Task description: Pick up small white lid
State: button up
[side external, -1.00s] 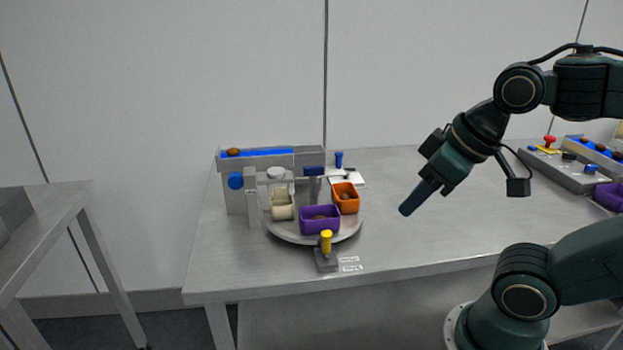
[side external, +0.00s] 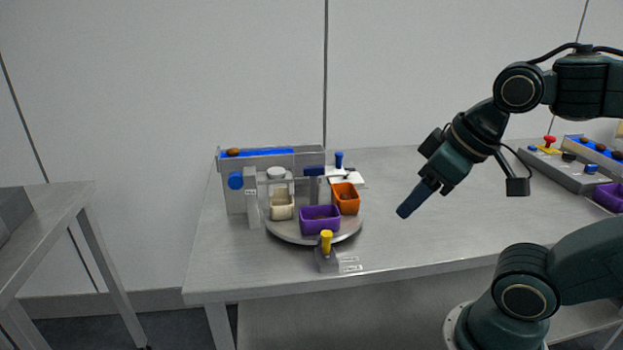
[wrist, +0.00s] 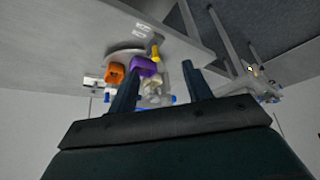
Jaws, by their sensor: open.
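A small round white piece (side external: 276,173), which looks like the lid, sits high on the grey machine, behind the cream bin (side external: 282,207). At this size I cannot tell its exact shape or what it rests on. In the wrist view I cannot pick it out for sure among the pale parts between my fingers. My gripper (side external: 404,212) is open and empty, tilted down to the left above the table, well to the right of the machine. In the wrist view its two dark fingers (wrist: 160,73) stand apart with nothing held.
A round turntable (side external: 280,236) carries the cream bin, a purple bin (side external: 320,226) and an orange bin (side external: 346,205). A yellow-knobbed lever (side external: 326,242) stands in front. The grey machine (side external: 236,196) has a blue belt (side external: 265,153). The table (side external: 420,245) is clear under my gripper.

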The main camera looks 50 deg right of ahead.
jog(key=w+d+r+n, duration=0.1)
jog(key=w+d+r, duration=0.1)
jog(key=w+d, duration=0.6)
jog(key=w+d+r, duration=0.2)
jog(key=w+d, duration=0.3)
jog(key=w, duration=0.8)
jog(key=w+d+f, duration=0.2)
jog(key=d+f, duration=0.2)
jog(key=d, duration=0.4)
jog(key=w+d+f, duration=0.2)
jog(key=d+f, duration=0.2)
jog(key=d, duration=0.5)
jog(key=w+d+f+n+y, duration=0.1)
jog(key=d+f, duration=0.3)
jog(key=d, duration=0.4)
jog(key=shift+w+d+f+g, duration=0.25)
jog(key=shift+w+g, duration=0.15)
jog(key=shift+w, duration=0.25)
jog(key=shift+x, duration=4.35)
jog(key=shift+f, duration=0.1)
